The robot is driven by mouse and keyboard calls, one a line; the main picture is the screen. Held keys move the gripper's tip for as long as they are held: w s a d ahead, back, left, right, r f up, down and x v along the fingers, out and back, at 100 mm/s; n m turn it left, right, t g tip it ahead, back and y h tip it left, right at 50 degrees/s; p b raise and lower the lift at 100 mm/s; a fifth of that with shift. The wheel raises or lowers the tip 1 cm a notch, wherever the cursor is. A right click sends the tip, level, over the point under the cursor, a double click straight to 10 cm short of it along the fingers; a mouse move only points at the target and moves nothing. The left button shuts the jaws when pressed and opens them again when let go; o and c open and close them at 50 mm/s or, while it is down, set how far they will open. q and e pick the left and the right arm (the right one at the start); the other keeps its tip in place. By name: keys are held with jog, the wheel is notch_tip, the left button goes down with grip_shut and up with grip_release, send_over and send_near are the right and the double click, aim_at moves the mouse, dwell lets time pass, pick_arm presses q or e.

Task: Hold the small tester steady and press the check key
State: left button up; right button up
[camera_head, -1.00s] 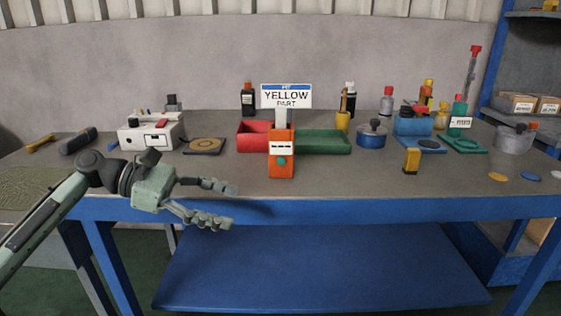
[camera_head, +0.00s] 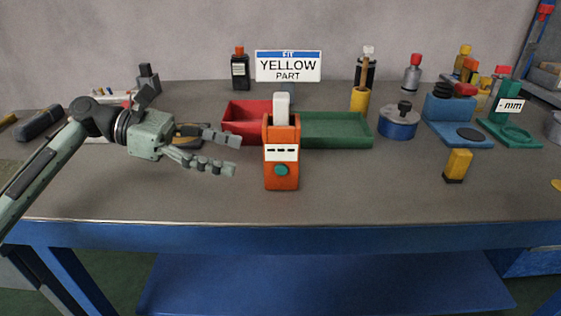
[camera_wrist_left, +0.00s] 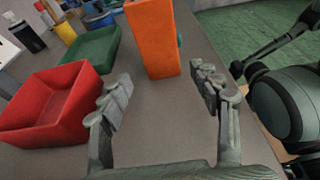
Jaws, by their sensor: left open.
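The small tester (camera_head: 282,178) is an orange upright block standing on the bench, with a white label strip bearing dark marks and a round green key (camera_head: 281,170) on its front. A pale block (camera_head: 282,108) rises from its top. My left gripper (camera_head: 238,154) is open and empty, just left of the tester, with its fingers pointing at it. In the left wrist view, the tester (camera_wrist_left: 153,40) stands beyond the open fingertips, apart from them, and the key (camera_wrist_left: 179,41) shows edge-on at its right side. My right gripper is not visible.
A red tray (camera_head: 240,132) and a green tray (camera_head: 345,131) stand behind the tester. A sign (camera_head: 288,67) reads "FIT YELLOW PART". A yellow block (camera_head: 457,165), a blue pot (camera_head: 399,124) and blue and green fixtures stand to the right. The bench front is clear around the tester.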

aim_at(275, 165)
pick_arm(q)
jog(key=shift+s+x, duration=0.2)
jog(key=shift+x, duration=0.8)
jog(key=b+x, duration=0.2)
jog(key=x, duration=0.1)
jog(key=shift+d, duration=0.3)
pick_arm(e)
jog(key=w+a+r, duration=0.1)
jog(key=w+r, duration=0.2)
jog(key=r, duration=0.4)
pick_arm(q)
jog(key=p+x, duration=0.1)
jog(key=x, duration=0.1)
jog(key=shift+d+f+p, duration=0.15)
jog(key=shift+d+p, duration=0.15)
jog(key=shift+p, duration=0.1)
jog(key=shift+w+d+f, duration=0.1)
jog(key=shift+d+f, duration=0.15)
jog(key=shift+d, duration=0.3)
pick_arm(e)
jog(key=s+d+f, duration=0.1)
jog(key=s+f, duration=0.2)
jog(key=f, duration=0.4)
pick_arm(q)
jog(key=shift+c, duration=0.3)
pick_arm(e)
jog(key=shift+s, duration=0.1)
pick_arm(q)
jog(key=c, duration=0.6)
jog(key=shift+c, duration=0.2)
